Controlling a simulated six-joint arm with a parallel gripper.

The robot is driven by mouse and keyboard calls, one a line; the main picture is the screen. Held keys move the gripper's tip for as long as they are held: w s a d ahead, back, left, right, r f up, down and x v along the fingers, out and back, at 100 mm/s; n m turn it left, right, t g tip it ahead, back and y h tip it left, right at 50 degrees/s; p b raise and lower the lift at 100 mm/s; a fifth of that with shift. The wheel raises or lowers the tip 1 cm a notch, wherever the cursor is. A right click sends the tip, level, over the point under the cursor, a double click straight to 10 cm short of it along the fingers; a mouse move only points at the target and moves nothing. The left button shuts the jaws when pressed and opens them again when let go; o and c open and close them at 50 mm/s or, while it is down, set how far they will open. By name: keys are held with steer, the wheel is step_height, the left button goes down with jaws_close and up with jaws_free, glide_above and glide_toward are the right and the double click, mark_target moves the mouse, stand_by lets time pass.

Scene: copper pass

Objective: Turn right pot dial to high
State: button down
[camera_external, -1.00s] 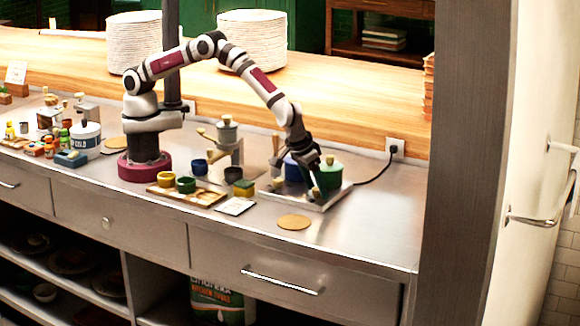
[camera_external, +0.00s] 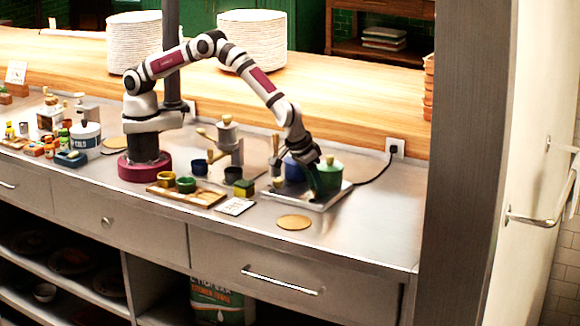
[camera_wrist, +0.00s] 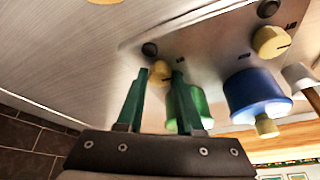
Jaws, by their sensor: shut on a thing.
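The green pot (camera_external: 331,180) stands on the right of the metal burner plate (camera_external: 298,201), with the blue pot (camera_external: 293,170) on its left. My gripper (camera_external: 316,193) is low at the front of the green pot. In the wrist view its two green fingers (camera_wrist: 158,78) are on either side of the pale wooden right dial (camera_wrist: 160,73), closed on it. The fingers hide the dial in the external view. The green pot (camera_wrist: 196,104) is partly behind one finger. The left dial (camera_wrist: 271,41) is free, near the blue pot (camera_wrist: 254,92). I cannot read the dial's setting.
A round cork mat (camera_external: 294,222) lies in front of the plate, and a white card (camera_external: 236,206) lies to its left. A yellow-green block (camera_external: 244,188) and a wooden tray (camera_external: 210,199) with small bowls are further left. The counter right of the plate is clear.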

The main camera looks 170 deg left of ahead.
steer(key=m+t, duration=0.1)
steer(key=m, duration=0.2)
steer(key=m+t, duration=0.1)
steer(key=m, duration=0.2)
steer(key=shift+s+t, duration=0.2)
steer(key=shift+t, duration=0.1)
steer(key=m+t, duration=0.1)
steer(key=m, duration=0.1)
steer(key=m+t, duration=0.1)
steer(key=m, duration=0.2)
steer(key=shift+s+m+h, duration=0.15)
steer(key=shift+m+h, duration=0.15)
steer(key=m+h, duration=0.1)
steer(key=m, duration=0.2)
steer(key=m+t+h, duration=0.1)
steer(key=m, duration=0.2)
steer(key=shift+s+a+m, duration=0.1)
steer(key=shift+a+m, duration=0.1)
steer(key=shift+m, duration=0.1)
steer(key=m+h, duration=0.1)
steer(key=m, duration=0.1)
steer(key=m+h, duration=0.1)
steer(key=m, duration=0.2)
steer(key=shift+a+t, duration=0.1)
steer(key=shift+t, duration=0.3)
steer(key=c, duration=0.5)
jaws_free()
steer(key=shift+c, duration=0.2)
